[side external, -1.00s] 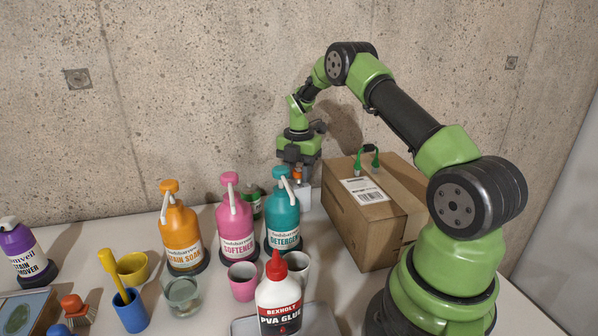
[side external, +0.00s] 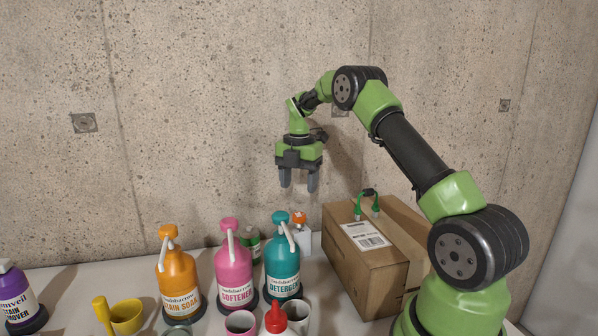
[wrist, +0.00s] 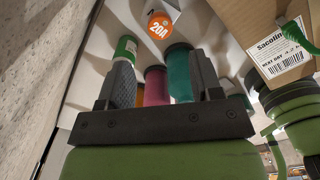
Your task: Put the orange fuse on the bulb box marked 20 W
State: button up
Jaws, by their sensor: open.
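The orange fuse (side external: 300,218) stands on top of a small white box (side external: 304,242) behind the teal detergent bottle. In the wrist view the fuse (wrist: 159,25) shows a round orange top marked 20A. Part of the white box (wrist: 171,8) shows beside it, and its marking cannot be read in either view. My gripper (side external: 299,184) is open and empty, pointing down in the air above the fuse, clear of it. In the wrist view my gripper (wrist: 160,68) has its fingers wide apart with nothing between them.
A cardboard box (side external: 372,270) with a green-ended cable on top stands right of the white box. Teal (side external: 283,262), pink (side external: 234,268) and orange (side external: 177,278) pump bottles stand in front and left. A small green-and-white container (side external: 252,242) is close by. The concrete wall is behind.

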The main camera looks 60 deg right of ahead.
jog(key=s+a+r+m+t, duration=0.2)
jog(key=s+a+r+m, duration=0.1)
jog(key=a+r+m, duration=0.4)
jog(key=s+a+r+m+t, duration=0.2)
jog(key=s+a+r+m, duration=0.15)
jog(key=a+r, duration=0.55)
jog(key=s+a+f+m+t+y, duration=0.2)
jog(key=s+a+m+t, duration=0.1)
jog(key=s+a+m, duration=0.7)
jog(key=s+m, duration=0.2)
jog(key=s, duration=0.1)
jog(key=shift+s+f, duration=0.15)
jog(key=shift+s, duration=0.1)
